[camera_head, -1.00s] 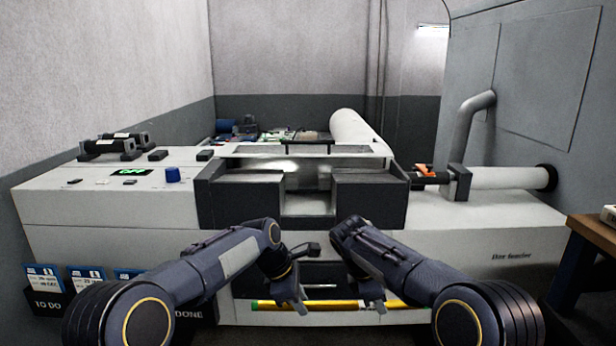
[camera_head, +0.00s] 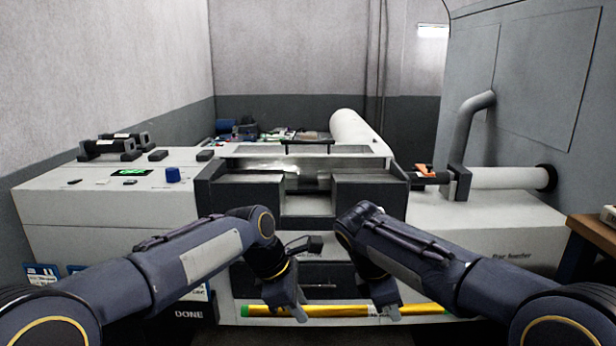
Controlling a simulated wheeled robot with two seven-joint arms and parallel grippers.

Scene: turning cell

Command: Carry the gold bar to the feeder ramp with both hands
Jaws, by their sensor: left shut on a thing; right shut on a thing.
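The gold bar (camera_head: 340,311) lies level across the lower middle of the head view, in front of the white machine. My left gripper (camera_head: 300,314) is shut on the bar left of its middle. My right gripper (camera_head: 392,314) is shut on it right of its middle. The bar's ends show on both sides of the grippers. The feeder ramp is not something I can make out for sure; a dark recess (camera_head: 318,278) with a thin rod lies behind the bar in the machine's front.
The white machine (camera_head: 470,222) fills the middle, with dark blocks (camera_head: 368,202) and a hinged lid on top. A wooden bench (camera_head: 592,232) stands at the right edge.

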